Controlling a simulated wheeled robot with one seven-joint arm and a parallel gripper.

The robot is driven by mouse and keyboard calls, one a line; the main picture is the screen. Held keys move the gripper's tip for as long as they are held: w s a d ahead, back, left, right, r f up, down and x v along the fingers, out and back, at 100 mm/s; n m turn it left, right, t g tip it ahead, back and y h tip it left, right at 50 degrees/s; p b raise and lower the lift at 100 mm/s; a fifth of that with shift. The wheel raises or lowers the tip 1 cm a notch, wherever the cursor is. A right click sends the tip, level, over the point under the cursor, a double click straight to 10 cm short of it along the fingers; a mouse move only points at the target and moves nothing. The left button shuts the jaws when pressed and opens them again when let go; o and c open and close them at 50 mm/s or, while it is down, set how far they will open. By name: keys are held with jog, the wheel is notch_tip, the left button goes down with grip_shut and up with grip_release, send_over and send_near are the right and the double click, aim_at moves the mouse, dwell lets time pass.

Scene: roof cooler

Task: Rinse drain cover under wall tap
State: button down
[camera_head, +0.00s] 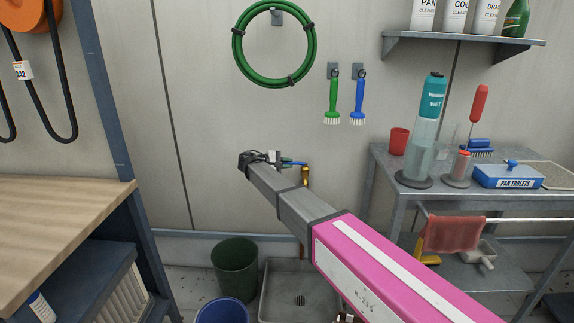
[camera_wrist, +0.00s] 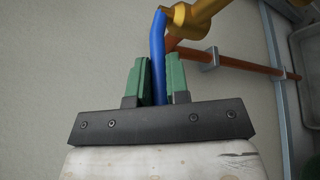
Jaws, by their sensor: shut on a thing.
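The wall tap (camera_head: 304,176) is brass and has a blue lever (camera_head: 293,163). In the wrist view, the brass tap body (camera_wrist: 190,15) is at the top and the blue lever (camera_wrist: 157,60) runs down between my green fingers. My gripper (camera_wrist: 157,80) is shut on this lever. In the head view, my gripper (camera_head: 276,159) is at the tap's left, partly hidden by my arm. No water stream shows at the tap. A round dark drain grate (camera_head: 300,300) shows in the basin floor. I cannot tell whether it is a loose cover.
The grey floor basin (camera_head: 270,296) is below the tap, partly covered by my arm. A green bucket (camera_head: 235,266) and a blue bucket (camera_head: 222,311) stand at its left. A metal table (camera_head: 400,180) with bottles is at right, a wooden bench (camera_head: 60,220) at left.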

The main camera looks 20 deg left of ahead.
jog(key=shift+s+d+n+t+y, duration=0.2)
jog(key=shift+s+n+t+y, duration=0.15)
jog(key=shift+n+t+y, duration=0.15)
jog(key=c, duration=1.1)
grip_release()
jog(key=v, duration=1)
jog(key=shift+s+a, duration=0.3)
